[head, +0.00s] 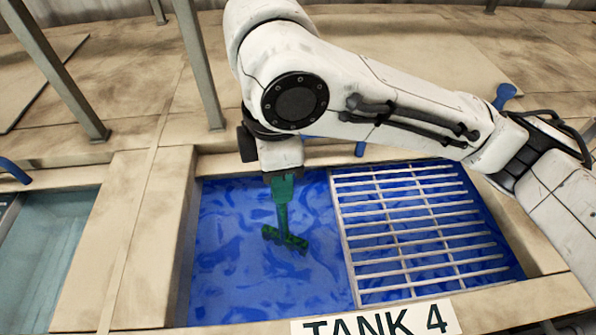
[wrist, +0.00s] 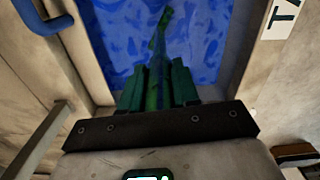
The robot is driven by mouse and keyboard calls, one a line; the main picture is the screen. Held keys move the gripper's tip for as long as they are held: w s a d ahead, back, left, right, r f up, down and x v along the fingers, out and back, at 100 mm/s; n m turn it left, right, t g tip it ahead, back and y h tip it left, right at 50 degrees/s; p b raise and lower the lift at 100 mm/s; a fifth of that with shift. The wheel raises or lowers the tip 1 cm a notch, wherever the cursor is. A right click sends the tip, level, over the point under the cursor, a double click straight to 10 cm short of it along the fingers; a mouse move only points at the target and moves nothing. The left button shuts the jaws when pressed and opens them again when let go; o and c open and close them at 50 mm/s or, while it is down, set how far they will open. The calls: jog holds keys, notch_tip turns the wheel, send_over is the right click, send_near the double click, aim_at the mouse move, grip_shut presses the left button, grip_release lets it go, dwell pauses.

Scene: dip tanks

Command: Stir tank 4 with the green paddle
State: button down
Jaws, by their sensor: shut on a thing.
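My gripper (head: 282,188) hangs over the open left part of tank 4 (head: 530,298), pointing down. In the wrist view my gripper (wrist: 157,88) has its green fingers shut on the green paddle (head: 283,222). The paddle's shaft points down from the fingers, and its wide dark-green end is at the blue liquid. The end looks dim, but I cannot tell how deep it sits. In the wrist view the paddle (wrist: 159,40) runs away from the fingers toward the liquid. The top of the paddle is hidden by my gripper.
A pale grate (head: 420,228) covers the right part of tank 4. A white label (head: 375,322) reads TANK 4 at its front. Another tank with teal liquid (head: 45,250) lies left. Grey posts (head: 200,65) stand behind, and a blue hook-like piece (head: 505,96) sits at the back right.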

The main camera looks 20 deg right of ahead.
jog(key=w+a+p, duration=0.2)
jog(key=a+p, duration=0.1)
jog(key=a, duration=0.7)
jog(key=s+a+p, duration=0.1)
jog(key=s+a, duration=0.1)
jog(key=s, duration=0.7)
jog(key=w+d, duration=0.3)
jog(key=d, duration=0.4)
jog(key=shift+d, duration=0.4)
